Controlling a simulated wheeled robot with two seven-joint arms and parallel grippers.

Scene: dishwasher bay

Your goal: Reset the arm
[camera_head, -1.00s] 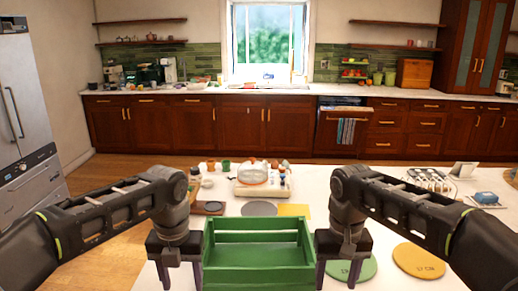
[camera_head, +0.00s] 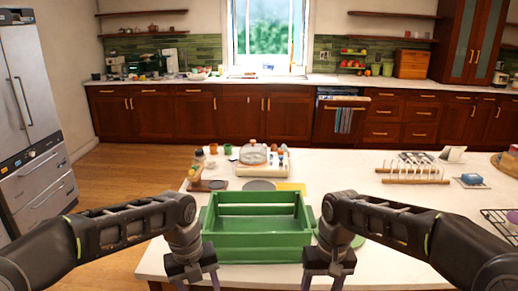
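My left gripper (camera_head: 198,285) is at the bottom of the head view, left of centre, pointing down. Its two fingers are apart with nothing seen between them. My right gripper (camera_head: 322,286) is at the bottom, right of centre, also pointing down with its fingers apart and empty. The lower fingertips of both run close to the picture's bottom edge. A green slatted crate (camera_head: 256,248) stands on the white counter between and beyond the two grippers. Neither gripper holds it. My arms hide parts of its lower sides.
The white counter (camera_head: 400,202) carries a cooker with a lidded pan (camera_head: 254,155), a dark board (camera_head: 206,185), a yellow mat (camera_head: 290,187), a wooden rack (camera_head: 413,173) and a wire rack (camera_head: 500,218). Wooden floor (camera_head: 130,185) is open at left, beside the fridge (camera_head: 35,140).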

